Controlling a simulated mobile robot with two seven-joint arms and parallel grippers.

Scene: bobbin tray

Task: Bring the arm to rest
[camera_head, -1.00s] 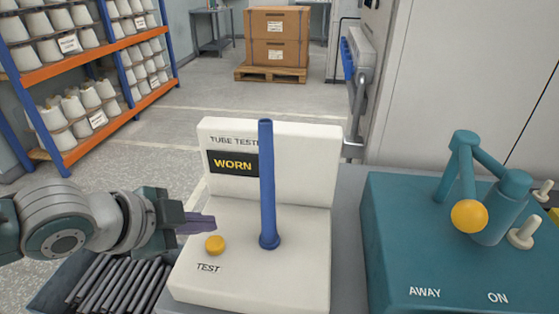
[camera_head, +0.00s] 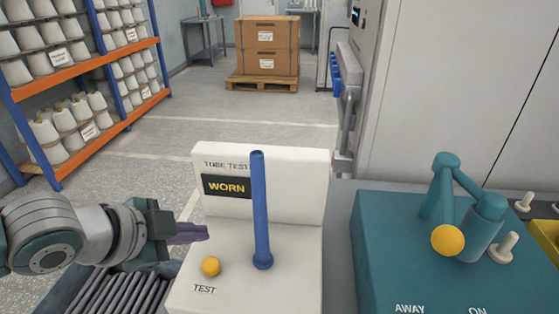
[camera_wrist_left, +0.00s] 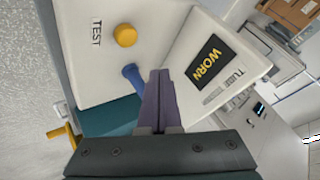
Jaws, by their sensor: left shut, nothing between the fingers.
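My left gripper (camera_head: 190,233) reaches in from the left with its purple fingers closed together and nothing between them. It hovers beside the white tube tester (camera_head: 298,277), above and left of the yellow TEST button (camera_head: 211,267), and apart from it in the head view. In the left wrist view the closed fingers (camera_wrist_left: 160,88) point toward the tester. A blue tube (camera_head: 260,212) stands upright on the tester. The tester's display (camera_head: 227,186) reads WORN. My right gripper is in neither view.
A teal unit (camera_head: 390,260) with a yellow-knobbed lever (camera_head: 447,240) stands right of the tester. A bin of dark rods (camera_head: 115,292) lies below my left arm. Shelves of cones (camera_head: 85,70) and boxes on a pallet (camera_head: 267,47) stand farther back.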

